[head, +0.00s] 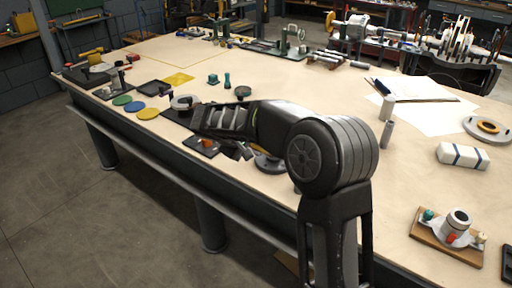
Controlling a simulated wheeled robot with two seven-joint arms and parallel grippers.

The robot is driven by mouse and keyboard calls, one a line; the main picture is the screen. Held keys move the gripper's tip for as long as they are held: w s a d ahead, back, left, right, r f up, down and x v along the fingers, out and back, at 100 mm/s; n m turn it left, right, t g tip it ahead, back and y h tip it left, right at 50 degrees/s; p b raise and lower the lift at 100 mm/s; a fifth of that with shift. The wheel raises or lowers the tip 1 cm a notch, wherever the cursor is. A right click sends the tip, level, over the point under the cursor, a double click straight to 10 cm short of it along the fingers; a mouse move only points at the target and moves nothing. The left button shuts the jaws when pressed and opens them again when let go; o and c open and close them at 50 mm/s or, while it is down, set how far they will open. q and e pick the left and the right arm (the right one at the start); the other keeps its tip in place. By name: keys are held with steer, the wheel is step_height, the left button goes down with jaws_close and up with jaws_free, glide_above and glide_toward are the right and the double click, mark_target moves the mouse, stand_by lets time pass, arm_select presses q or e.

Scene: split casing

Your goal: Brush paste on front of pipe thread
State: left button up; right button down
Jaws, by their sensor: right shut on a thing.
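My right arm reaches in from the lower right, and its gripper (236,151) is low over the table's near edge, seen from behind. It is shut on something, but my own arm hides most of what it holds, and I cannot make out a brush. A round grey and yellow piece (268,162) is partly hidden behind the arm, close to the gripper. I cannot tell whether it carries the pipe thread. A short grey pipe-like fitting (457,222) stands upright on a wooden board (440,239) at the lower right. My left gripper is not in view.
The long table (345,105) has clear room in its middle. Green, blue and yellow discs (148,114) and a black tray (154,88) lie at the left.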

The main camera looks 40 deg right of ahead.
steer(key=shift+d+r+p, duration=0.1)
steer(key=shift+r+p, duration=0.3)
steer(key=shift+r, duration=0.35)
steer(key=shift+f, duration=0.1)
steer(key=shift+f+b, duration=0.6)
steer(key=shift+b, duration=0.1)
steer(key=shift+f, duration=0.2)
steer(key=shift+d+r, duration=0.1)
steer(key=shift+r, duration=0.05)
steer(key=shift+r+p, duration=0.35)
steer(key=shift+r, duration=0.4)
